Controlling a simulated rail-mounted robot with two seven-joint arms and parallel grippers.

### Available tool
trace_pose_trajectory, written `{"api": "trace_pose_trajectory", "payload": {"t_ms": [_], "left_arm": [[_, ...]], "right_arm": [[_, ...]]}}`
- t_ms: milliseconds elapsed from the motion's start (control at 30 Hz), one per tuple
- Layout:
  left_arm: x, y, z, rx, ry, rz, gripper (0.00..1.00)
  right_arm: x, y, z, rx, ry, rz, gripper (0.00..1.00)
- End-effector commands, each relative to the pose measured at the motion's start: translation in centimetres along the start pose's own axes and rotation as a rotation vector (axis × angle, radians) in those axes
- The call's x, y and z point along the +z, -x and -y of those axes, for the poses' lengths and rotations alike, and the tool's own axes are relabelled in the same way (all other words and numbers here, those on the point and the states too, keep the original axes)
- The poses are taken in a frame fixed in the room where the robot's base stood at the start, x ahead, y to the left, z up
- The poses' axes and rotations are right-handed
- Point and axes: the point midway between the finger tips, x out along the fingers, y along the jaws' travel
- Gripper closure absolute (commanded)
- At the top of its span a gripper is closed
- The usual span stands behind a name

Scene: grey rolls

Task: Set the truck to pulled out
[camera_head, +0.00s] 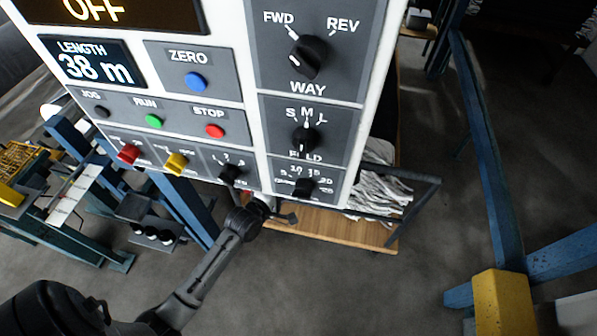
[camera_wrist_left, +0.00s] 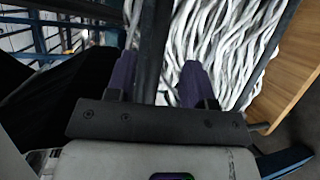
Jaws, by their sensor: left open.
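The truck (camera_head: 345,229) is a low cart with a wooden deck and a dark frame, below and behind the control panel. White-grey strands lie on it. My left gripper (camera_head: 270,208) is at the truck's near left side, just under the panel's lower edge and partly hidden. In the left wrist view, the open fingers of my left gripper (camera_wrist_left: 158,78) stand on either side of a dark bar (camera_wrist_left: 152,45), apparently part of the truck's frame. Whether they touch it cannot be told. The truck's wooden edge (camera_wrist_left: 285,75) shows at the right. My right gripper is in neither view.
A control panel (camera_head: 222,110) with knobs and buttons hangs close above my left gripper. A blue machine frame (camera_head: 190,190) stands at the left. A blue post with a yellow block (camera_head: 503,300) stands at the right. Bare floor lies in front of the truck.

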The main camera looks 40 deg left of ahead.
Motion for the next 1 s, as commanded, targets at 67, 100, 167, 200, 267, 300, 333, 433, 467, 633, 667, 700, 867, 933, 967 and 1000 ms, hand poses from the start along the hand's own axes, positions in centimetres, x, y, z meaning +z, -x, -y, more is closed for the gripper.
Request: {"api": "trace_pose_trajectory", "payload": {"t_ms": [67,100,167,200,267,300,333,433,467,633,667,700,867,933,967,1000], "left_arm": [[0.0,-1.6,0.0,0.001,-0.002,0.0,0.52],[-0.1,-2.4,0.0,0.002,-0.002,0.0,0.52],[-0.1,-3.4,0.0,0.001,-0.002,0.0,0.52],[0.0,-4.0,0.1,0.0,-0.003,0.0,0.52],[0.0,-4.9,0.1,-0.001,-0.003,0.0,0.52],[0.0,-5.5,0.0,0.0,-0.002,0.0,0.52],[0.0,-5.8,0.0,0.0,-0.002,0.0,0.52],[0.0,-6.9,0.0,0.0,-0.002,0.0,0.52],[0.0,-7.1,0.0,0.0,-0.003,0.0,0.52],[0.0,-8.0,0.0,0.0,-0.003,0.0,0.52],[0.0,-8.1,0.0,0.0,-0.003,0.0,0.52],[0.0,-8.1,0.0,0.0,-0.003,0.0,0.52],[0.0,-8.2,0.0,-0.001,-0.003,0.0,0.52],[0.0,-8.2,0.0,-0.001,-0.002,0.0,0.52],[0.0,-8.2,0.0,-0.001,-0.002,0.0,0.52],[0.0,-8.2,0.0,-0.001,-0.002,0.0,0.53]], "right_arm": [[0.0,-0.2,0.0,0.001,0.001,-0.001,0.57],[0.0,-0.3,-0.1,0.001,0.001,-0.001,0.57],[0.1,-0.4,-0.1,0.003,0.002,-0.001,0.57],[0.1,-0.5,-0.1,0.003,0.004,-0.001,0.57],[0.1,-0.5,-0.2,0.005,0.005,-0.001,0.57],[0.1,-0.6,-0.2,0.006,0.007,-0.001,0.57],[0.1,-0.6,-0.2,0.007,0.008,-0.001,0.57],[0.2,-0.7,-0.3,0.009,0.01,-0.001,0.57],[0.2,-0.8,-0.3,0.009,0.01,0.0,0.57],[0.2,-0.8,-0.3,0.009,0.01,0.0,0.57],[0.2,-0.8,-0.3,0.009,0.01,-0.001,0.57],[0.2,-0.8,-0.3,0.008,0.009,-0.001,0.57],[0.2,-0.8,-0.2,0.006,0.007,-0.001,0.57],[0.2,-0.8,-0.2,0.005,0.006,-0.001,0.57],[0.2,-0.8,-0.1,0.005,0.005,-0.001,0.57],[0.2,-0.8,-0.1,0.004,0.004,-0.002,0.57]]}}
